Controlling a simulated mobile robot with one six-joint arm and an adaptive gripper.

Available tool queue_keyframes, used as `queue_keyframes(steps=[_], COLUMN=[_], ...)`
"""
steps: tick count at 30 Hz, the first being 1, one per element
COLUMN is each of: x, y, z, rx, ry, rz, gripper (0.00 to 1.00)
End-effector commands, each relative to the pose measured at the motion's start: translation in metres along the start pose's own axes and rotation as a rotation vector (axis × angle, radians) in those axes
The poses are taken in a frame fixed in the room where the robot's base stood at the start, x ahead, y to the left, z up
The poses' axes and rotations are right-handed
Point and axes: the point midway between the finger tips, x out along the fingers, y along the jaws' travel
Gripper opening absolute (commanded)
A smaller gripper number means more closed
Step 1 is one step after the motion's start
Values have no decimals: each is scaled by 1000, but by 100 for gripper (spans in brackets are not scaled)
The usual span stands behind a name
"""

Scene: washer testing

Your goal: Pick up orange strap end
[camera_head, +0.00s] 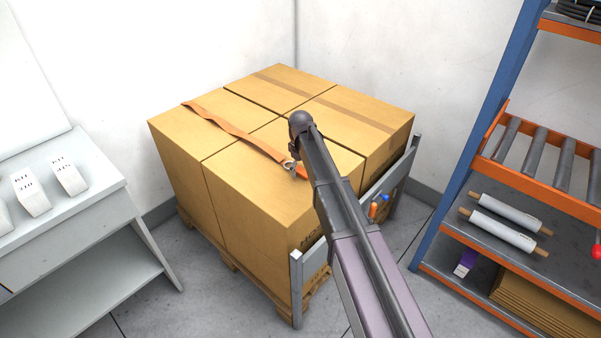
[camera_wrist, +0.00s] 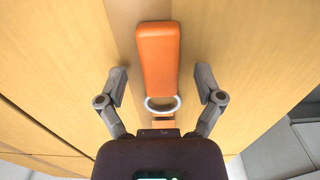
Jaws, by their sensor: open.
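The orange strap (camera_head: 230,128) lies across the top of the cardboard boxes in the head view. Its near part has a metal ring or buckle (camera_head: 289,166) close to my arm. In the wrist view the orange strap end (camera_wrist: 158,58) is a wide orange piece with a pale metal ring (camera_wrist: 162,104) at its lower end. My gripper (camera_wrist: 160,84) is open, with one finger on each side of the strap end and a gap on both sides. My arm hides the gripper's fingers in the head view.
Large cardboard boxes (camera_head: 255,205) stand on a wooden pallet (camera_head: 235,265) with a grey metal rail (camera_head: 297,290) at the front. A shelf rack (camera_head: 480,245) stands right, a grey bench (camera_head: 75,215) left. White walls close off the back.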

Motion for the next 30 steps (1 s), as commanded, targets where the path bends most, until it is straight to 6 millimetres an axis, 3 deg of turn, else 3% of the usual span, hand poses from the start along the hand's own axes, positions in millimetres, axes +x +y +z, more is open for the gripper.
queue_keyframes(steps=[2, 3, 11, 30], x=[0, 0, 0, -10], y=[0, 0, 0, 0], z=[0, 0, 0, 0], rx=[0, 0, 0, 1], ry=[0, 0, 0, 0], rz=[0, 0, 0, 0], gripper=[86, 80, 2, 0])
